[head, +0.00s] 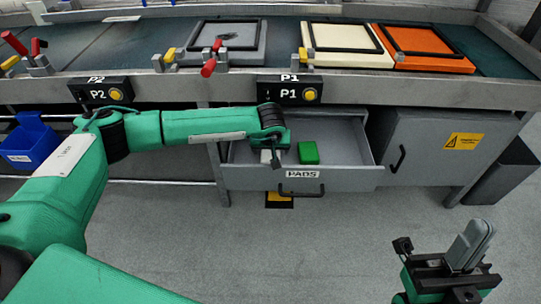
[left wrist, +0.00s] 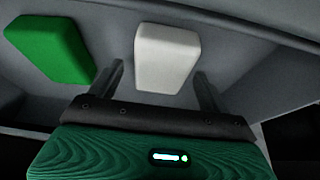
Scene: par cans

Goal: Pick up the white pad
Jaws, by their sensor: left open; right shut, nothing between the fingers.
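The white pad (left wrist: 165,58) lies in the open drawer, near the left wrist camera's upper middle. In the head view only a pale bit of it (head: 266,157) shows below my left gripper, which hides the rest. My left gripper (head: 273,160) is inside the drawer, pointing down. In the left wrist view its two fingers (left wrist: 161,84) are apart, one toward each side of the white pad, and the pad is not gripped; whether they touch it I cannot tell. My right gripper (head: 472,244) is shut and empty, away from the drawer at the lower right.
A green pad (left wrist: 50,47) lies beside the white one; it also shows in the head view (head: 308,152). The drawer (head: 352,178), labelled PADS, has low walls around both. A grey cabinet (head: 440,145) stands to the right, a blue bin (head: 30,142) to the left. Frames and clamps occupy the bench above.

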